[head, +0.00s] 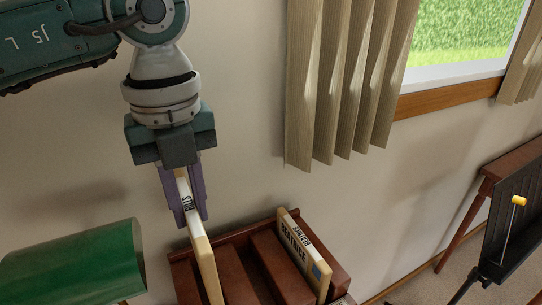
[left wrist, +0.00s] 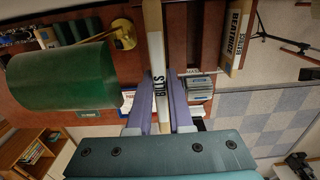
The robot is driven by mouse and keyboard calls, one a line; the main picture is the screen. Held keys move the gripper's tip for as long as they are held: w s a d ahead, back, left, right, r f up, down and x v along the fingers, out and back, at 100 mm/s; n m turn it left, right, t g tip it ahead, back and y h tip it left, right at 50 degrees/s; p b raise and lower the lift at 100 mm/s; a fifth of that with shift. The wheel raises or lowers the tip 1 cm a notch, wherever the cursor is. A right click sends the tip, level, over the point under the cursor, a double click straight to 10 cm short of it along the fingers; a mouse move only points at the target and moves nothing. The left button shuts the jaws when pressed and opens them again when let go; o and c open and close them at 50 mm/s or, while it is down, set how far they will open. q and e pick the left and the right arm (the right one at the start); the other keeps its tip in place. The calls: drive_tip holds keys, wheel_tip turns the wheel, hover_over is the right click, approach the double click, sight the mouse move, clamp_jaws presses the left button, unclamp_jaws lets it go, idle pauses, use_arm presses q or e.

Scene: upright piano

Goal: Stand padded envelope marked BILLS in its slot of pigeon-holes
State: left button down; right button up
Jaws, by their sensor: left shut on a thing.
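The padded envelope marked BILLS (head: 206,265) is thin and cream-coloured with a white label. My left gripper (head: 188,208) points down with its purple fingers shut on the envelope's upper part. The envelope hangs edge-on, slightly tilted in the head view, at the left part of the brown wooden pigeon-holes (head: 270,268). Its lower end is cut off by the frame, so I cannot tell whether it is inside a slot. The left wrist view also shows the envelope (left wrist: 154,40) between the fingers, with the pigeon-holes (left wrist: 178,40) beside it. My right gripper is not in view.
Another envelope, marked BEATRICE (head: 306,258), stands at the right of the pigeon-holes. A green lampshade (head: 80,262) is close on the left; its brass part (left wrist: 120,28) shows in the wrist view. A curtain (head: 345,80) hangs behind. A dark stand (head: 510,225) is at far right.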

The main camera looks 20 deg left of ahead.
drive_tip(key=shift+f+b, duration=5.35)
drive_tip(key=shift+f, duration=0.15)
use_arm(q)
wheel_tip(320, 180, down, 14)
drive_tip(key=shift+r, duration=0.25)
drive_tip(key=c, duration=0.7)
unclamp_jaws()
drive_tip(key=shift+c, duration=0.2)
wheel_tip(320, 180, up, 10)
drive_tip(key=shift+r, duration=0.1)
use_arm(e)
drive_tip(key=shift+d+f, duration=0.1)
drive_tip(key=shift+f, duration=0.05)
